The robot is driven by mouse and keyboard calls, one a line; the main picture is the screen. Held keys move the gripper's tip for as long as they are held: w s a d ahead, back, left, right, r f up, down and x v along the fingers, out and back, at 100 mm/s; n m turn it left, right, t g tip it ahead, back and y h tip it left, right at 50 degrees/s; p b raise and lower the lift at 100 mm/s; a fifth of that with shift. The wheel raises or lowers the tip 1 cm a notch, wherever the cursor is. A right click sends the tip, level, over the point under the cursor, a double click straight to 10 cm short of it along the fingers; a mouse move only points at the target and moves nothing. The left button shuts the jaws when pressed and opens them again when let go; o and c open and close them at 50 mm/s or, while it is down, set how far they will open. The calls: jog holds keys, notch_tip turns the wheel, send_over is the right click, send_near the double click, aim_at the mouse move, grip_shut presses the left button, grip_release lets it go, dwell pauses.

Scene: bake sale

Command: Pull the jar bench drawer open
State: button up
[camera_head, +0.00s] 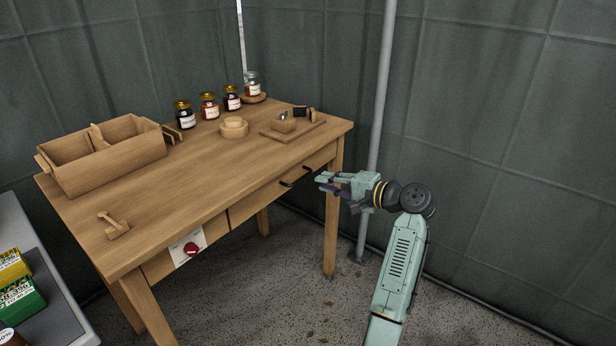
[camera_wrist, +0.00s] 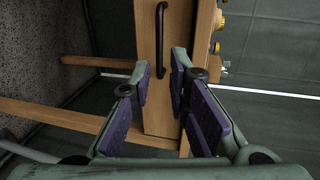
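The wooden bench (camera_head: 190,180) has a drawer front (camera_head: 255,205) on its right side, which looks flush with the frame. A dark bar handle (camera_head: 287,184) is on it. In the wrist view the black handle (camera_wrist: 160,40) stands upright in the picture on the wooden drawer front (camera_wrist: 147,35). My gripper (camera_head: 320,183) is just in front of the bench's right end, near the handle. In the wrist view my gripper (camera_wrist: 161,82) is open, its purple-padded fingers apart and nothing between them. The handle's end is near the fingertips; I cannot tell if they touch.
On the bench top are several jars (camera_head: 209,106), a wooden divided box (camera_head: 105,155), a round wooden piece (camera_head: 233,127) and a small board (camera_head: 293,129). A paper with a red round mark (camera_head: 188,248) hangs at the left front.

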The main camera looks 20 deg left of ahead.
aim_at(303, 178)
jog(key=x, duration=0.9)
jog(key=shift+c, duration=0.2)
grip_shut()
dwell(0.3)
